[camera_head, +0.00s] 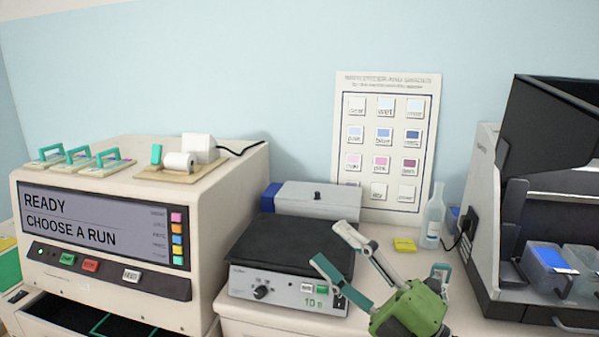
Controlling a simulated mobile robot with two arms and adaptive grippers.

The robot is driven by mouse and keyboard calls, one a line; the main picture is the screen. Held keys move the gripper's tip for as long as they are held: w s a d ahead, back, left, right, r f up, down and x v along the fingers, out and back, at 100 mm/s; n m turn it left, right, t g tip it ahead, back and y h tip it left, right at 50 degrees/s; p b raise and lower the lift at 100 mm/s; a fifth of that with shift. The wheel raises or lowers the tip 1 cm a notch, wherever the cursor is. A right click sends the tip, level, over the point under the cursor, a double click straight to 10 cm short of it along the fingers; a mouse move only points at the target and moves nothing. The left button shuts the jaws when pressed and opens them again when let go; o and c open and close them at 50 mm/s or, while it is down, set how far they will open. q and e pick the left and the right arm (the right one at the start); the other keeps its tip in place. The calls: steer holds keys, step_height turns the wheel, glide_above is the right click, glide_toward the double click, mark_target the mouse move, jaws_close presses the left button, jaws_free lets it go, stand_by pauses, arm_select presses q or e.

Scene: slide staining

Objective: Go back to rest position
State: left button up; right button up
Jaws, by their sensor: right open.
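My right gripper (338,255) has a green body and grey and green fingers. It comes in from the bottom of the head view, right of the middle. Its fingers are spread apart with nothing between them. It appears in front of the right front edge of the black-topped hot plate (290,245); I cannot tell whether it touches it. My left gripper is not in view.
A stainer (105,285) with a "READY, CHOOSE A RUN" screen stands at left, its lower drawer open. A clear bottle (433,218) and a yellow block (404,245) stand right of the hot plate.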

steer(key=w+d+f+m+t+h, duration=0.3)
steer(key=d+f+m+t+h, duration=0.4)
steer(key=d+m+h, duration=0.7)
steer(key=s+d+f+m+g+h, duration=0.25)
steer(key=f+m+g, duration=0.2)
steer(key=f, duration=0.45)
steer(key=s+d+f+m+g+h, duration=0.25)
steer(key=f+m+g, duration=0.2)
steer(key=f, duration=0.35)
steer(key=s+a+f+m+g+y, duration=0.1)
steer(key=s+a+f+g, duration=0.15)
steer(key=s+f, duration=0.45)
steer(key=s+a+f+g, duration=0.1)
steer(key=s+f+g, duration=0.35)
steer(key=s, duration=0.45)
steer(key=s+a+f+m+g+y, duration=0.1)
steer(key=s+f+g, duration=0.2)
steer(key=s+f, duration=0.4)
step_height(320, 180, down, 25)
steer(key=s+g, duration=0.1)
steer(key=s, duration=0.1)
steer(key=s+d+f+g, duration=0.1)
steer(key=s+d+f, duration=0.2)
steer(key=s+f, duration=1.3)
steer(key=shift+s+f+h, duration=0.25)
steer(key=shift+s+h, duration=0.05)
steer(key=shift+s, duration=0.3)
